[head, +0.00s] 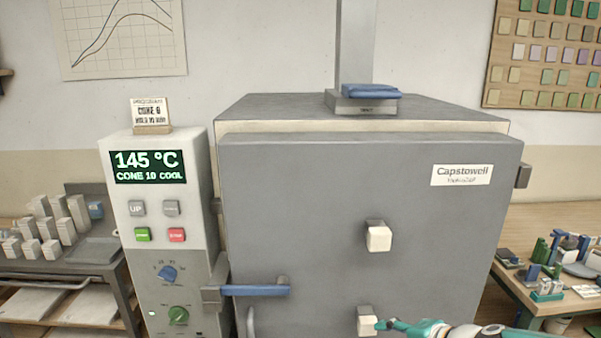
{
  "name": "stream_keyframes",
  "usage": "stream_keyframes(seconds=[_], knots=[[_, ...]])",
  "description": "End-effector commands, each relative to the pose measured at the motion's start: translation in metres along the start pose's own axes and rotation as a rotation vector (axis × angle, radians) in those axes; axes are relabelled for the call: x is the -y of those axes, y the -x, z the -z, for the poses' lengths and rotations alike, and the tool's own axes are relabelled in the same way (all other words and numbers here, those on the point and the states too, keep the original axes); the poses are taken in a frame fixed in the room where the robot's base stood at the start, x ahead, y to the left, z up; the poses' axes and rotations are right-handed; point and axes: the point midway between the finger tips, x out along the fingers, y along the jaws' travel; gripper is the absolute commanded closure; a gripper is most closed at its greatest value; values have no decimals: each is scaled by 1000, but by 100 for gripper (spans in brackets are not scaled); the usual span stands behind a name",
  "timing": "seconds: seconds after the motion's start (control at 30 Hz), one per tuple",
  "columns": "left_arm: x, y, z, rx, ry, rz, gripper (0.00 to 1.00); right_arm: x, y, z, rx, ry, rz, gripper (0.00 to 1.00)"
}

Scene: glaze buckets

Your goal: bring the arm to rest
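My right gripper (388,325) shows at the bottom edge, right of centre. It is teal with dark fingertips, and its arm comes in from the lower right. Its tip is beside the lower white plug (366,327) on the front of the grey kiln (310,220); I cannot tell whether they touch. The fingers are too small and foreshortened to tell whether they are open or shut. My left gripper is not in view.
The kiln's blue-handled latch (255,290) juts out at its left side. An upper white plug (379,238) sticks out of the front. The control box (160,225) reads 145 °C. A cart (75,275) stands left, a cluttered wooden table (530,297) right.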

Motion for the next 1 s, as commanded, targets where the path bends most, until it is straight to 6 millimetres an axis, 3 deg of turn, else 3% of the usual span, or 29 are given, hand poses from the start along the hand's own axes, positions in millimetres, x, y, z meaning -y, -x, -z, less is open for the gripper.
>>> stream_keyframes(seconds=[0.03, 0.1, 0.23, 0.4, 0.53, 0.6, 0.67, 0.83, 1.0], knots=[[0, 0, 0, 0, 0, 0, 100, -38, -24, -6, 26, 10, -88, 57], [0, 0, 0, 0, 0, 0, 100, -86, -47, -14, 58, 36, -195, 57], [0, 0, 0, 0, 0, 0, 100, -179, -77, -39, 139, 106, -383, 57], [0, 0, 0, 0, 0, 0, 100, -296, -88, -86, 289, 245, -585, 57], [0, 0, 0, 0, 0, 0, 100, -365, -80, -127, 422, 385, -665, 57], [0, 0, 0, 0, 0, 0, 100, -389, -73, -146, 489, 479, -667, 57], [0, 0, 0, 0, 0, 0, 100, -395, -70, -155, 517, 555, -643, 57], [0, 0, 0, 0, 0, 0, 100, -387, -74, -156, 505, 697, -553, 57], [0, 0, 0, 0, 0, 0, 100, -381, -81, -152, 474, 721, -527, 57]])
